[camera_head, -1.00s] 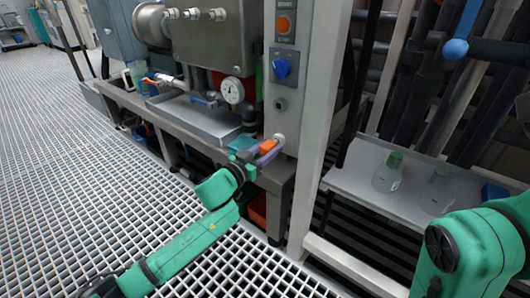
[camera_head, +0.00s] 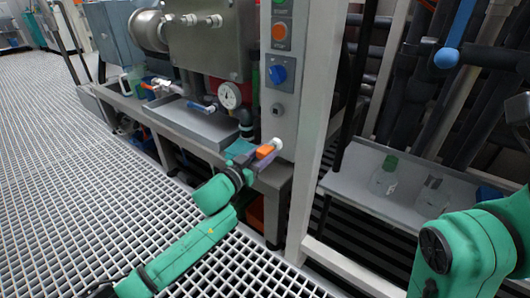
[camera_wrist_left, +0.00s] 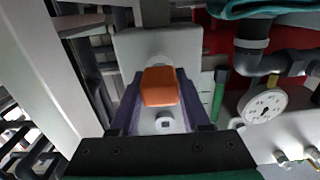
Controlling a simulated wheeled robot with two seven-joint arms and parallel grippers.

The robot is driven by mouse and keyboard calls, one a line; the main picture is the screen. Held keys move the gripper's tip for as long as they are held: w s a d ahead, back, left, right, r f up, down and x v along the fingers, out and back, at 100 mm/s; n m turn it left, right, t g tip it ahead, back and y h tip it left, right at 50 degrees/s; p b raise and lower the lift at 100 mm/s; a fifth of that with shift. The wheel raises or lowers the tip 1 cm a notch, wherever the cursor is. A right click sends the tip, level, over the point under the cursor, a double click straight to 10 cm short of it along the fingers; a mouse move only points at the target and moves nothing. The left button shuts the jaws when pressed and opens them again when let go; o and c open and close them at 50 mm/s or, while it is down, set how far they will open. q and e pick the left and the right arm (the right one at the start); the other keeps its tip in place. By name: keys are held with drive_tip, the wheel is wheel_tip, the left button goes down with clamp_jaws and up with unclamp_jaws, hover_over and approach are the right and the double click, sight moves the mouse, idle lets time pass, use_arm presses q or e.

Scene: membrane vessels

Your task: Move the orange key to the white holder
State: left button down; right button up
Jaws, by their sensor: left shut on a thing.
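The orange key (camera_head: 265,152) is held between the fingers of my left gripper (camera_head: 262,157), at the front of the grey control panel. In the left wrist view the key (camera_wrist_left: 160,87) sits between the two dark purple fingers. The white holder (camera_head: 277,143) is a short round stub low on the panel, right beside the key's far end. In the left wrist view the white holder (camera_wrist_left: 158,61) shows partly, hidden behind the key. I cannot tell whether the key touches it or sits in it. My right gripper is out of view.
A pressure gauge (camera_head: 230,95) and a metal tray (camera_head: 199,122) are to the left. A shelf (camera_head: 345,183) with glass bottles is to the right.

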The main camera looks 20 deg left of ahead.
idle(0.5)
use_arm(q)
drive_tip(key=shift+p, duration=0.45)
idle(0.5)
drive_tip(key=shift+p, duration=0.3)
drive_tip(key=shift+w+d, duration=0.25)
drive_tip(key=shift+w, duration=0.3)
drive_tip(key=shift+c, duration=1.5)
unclamp_jaws()
